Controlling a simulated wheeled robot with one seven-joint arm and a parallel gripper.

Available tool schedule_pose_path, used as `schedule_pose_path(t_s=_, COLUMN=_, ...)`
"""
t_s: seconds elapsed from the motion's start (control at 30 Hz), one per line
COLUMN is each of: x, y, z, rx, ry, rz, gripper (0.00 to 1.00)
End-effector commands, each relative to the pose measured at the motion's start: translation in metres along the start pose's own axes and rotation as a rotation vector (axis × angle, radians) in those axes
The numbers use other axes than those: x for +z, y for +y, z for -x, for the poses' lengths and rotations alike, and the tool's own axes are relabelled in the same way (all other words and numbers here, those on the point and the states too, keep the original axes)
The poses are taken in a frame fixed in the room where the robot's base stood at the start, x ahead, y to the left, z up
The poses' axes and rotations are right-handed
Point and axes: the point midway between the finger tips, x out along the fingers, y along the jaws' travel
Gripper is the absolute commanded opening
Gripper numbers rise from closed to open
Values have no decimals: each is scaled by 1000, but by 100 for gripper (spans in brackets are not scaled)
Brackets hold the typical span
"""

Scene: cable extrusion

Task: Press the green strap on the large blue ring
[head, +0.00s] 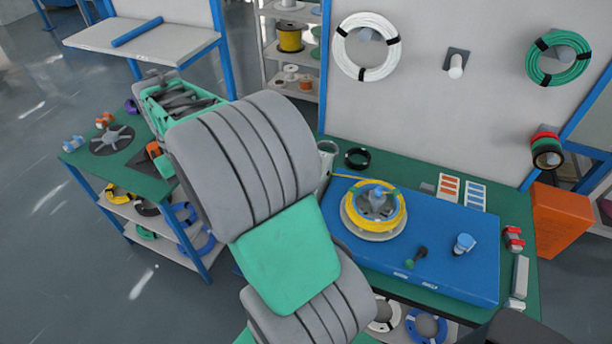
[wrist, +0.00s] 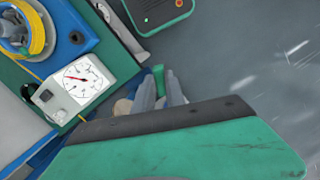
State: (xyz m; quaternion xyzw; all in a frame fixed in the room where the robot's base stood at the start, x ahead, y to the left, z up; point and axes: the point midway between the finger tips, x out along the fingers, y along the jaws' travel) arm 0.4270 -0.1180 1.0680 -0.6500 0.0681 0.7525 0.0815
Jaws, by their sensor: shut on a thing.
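My gripper (wrist: 159,92) shows in the wrist view, its two grey fingers shut on a small green strap (wrist: 158,76) whose end sticks out between the tips. It is beyond the edge of the green bench, over the floor side. In the head view my own arm hides the gripper and strap. Several blue rings show in the head view: an upper one (head: 185,212) and a lower one (head: 205,243) on the left cart's shelf, and one (head: 426,326) under the workbench. I cannot tell which is the large one. The strap touches no ring that I can see.
A yellow coil (head: 403,218) sits on a reel on the blue board (head: 460,262). A white dial gauge (wrist: 80,83) stands at the bench edge near my gripper. White and green coils hang on the back panel (head: 430,120). Grey floor (wrist: 245,70) is open at right in the wrist view.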

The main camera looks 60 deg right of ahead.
Motion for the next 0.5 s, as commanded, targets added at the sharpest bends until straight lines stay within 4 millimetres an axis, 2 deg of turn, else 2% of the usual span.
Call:
schedule_pose_path(t_s=0.03, x=3, y=34, z=-1, rx=-10, ry=-1, rz=-65, gripper=0)
schedule_pose_path(t_s=0.17, x=21, y=116, z=-10, rx=-33, ry=1, rz=-213, gripper=0)
schedule_pose_path(t_s=0.2, x=30, y=141, z=-14, rx=-40, ry=1, rz=-259, gripper=0)
schedule_pose_path(t_s=0.27, x=48, y=178, z=-20, rx=-50, ry=1, rz=-331, gripper=0)
schedule_pose_path(t_s=0.3, x=62, y=202, z=-24, rx=-57, ry=2, rz=-377, gripper=0)
schedule_pose_path(t_s=0.4, x=103, y=256, z=-35, rx=-73, ry=2, rz=-491, gripper=0)
schedule_pose_path(t_s=0.5, x=151, y=300, z=-47, rx=-88, ry=1, rz=-600, gripper=0)
